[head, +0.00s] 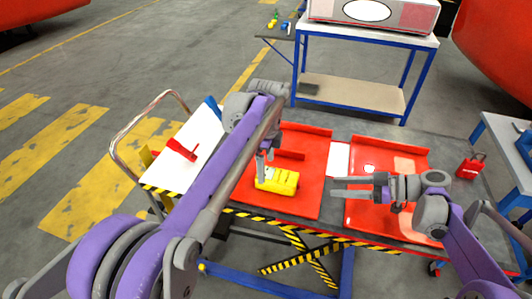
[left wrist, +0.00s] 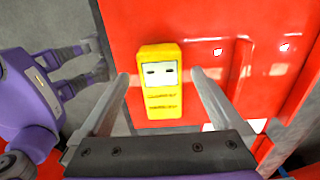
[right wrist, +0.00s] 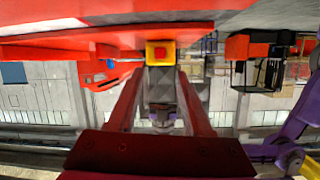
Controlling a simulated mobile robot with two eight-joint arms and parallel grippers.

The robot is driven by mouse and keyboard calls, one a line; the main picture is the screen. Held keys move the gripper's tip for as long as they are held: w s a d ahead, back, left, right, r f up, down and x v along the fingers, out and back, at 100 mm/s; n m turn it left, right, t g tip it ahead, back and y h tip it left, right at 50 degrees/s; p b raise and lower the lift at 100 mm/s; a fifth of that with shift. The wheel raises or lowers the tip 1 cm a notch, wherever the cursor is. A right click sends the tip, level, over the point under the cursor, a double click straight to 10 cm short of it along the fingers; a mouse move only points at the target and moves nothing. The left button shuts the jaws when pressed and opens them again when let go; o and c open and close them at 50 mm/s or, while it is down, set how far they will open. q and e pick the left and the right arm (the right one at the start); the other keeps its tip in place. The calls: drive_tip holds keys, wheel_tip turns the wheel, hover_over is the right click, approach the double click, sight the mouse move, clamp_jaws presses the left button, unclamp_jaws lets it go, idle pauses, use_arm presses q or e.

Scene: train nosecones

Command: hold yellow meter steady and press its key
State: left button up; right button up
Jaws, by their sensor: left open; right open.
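The yellow meter (head: 282,181) lies on the red tray on the cart. In the left wrist view the meter (left wrist: 158,105) shows a pale display and lies between the two spread fingers of my left gripper (left wrist: 160,74), with gaps on both sides. In the head view my left gripper (head: 264,157) is above the meter and partly covers it. My right gripper (head: 334,187) is open and empty, right of the meter and pointing at it across a gap. The right wrist view shows the meter's yellow end (right wrist: 149,53) with a red square key (right wrist: 160,53), ahead of the open fingers.
The red tray (head: 311,150) has raised edges; a second red tray (head: 365,213) lies under my right gripper. A white board with a red object (head: 181,150) is at left. A red padlock-like object (head: 470,167) stands at right. A blue-framed table (head: 350,92) stands behind.

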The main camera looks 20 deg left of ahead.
sight(266, 173)
use_arm(q)
drive_tip(key=shift+f, duration=2.65)
clamp_jaws()
use_arm(e)
drive_tip(key=shift+c, duration=0.2)
clamp_jaws()
drive_tip(key=shift+a, duration=0.1)
